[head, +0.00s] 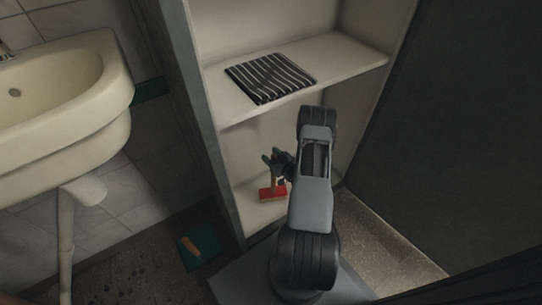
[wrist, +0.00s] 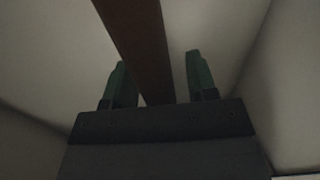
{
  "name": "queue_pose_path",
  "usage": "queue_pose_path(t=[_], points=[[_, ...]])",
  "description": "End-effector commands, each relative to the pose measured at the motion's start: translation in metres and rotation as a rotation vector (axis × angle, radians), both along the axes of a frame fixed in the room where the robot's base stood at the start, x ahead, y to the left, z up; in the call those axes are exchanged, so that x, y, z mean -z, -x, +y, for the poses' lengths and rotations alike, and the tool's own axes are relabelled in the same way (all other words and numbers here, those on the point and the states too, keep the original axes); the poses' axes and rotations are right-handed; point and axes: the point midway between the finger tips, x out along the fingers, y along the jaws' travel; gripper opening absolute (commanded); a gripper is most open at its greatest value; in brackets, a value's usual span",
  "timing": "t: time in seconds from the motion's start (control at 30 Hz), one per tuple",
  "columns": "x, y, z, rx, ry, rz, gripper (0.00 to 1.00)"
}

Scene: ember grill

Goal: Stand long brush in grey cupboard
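The long brush has a red head (head: 272,193) and a brown handle (head: 274,180). It stands head down on the floor of the lower compartment of the grey cupboard (head: 213,160), roughly upright. My gripper (head: 272,157) is at its handle inside that compartment. In the wrist view the brown handle (wrist: 140,45) runs between the two green fingers of my gripper (wrist: 162,85). The fingers are apart, with a gap visible between the handle and the right finger. The upper part of the handle is hidden in the head view.
A striped dark cloth (head: 270,77) lies on the shelf (head: 345,62) above my gripper. A dark cupboard door (head: 450,130) stands open at right. A washbasin (head: 60,90) is at left. A green dustpan-like item (head: 203,250) lies on the floor.

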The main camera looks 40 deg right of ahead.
Motion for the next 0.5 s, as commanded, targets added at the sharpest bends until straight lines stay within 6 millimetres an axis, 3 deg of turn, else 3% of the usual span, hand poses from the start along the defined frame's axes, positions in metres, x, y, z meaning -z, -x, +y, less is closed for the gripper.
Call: queue_pose_path(t=[0.27,0.5], points=[[-0.006,0.000,0.000,0.000,0.000,0.000,0.52],[-0.004,0.039,-0.007,0.005,-0.003,0.002,0.52]])
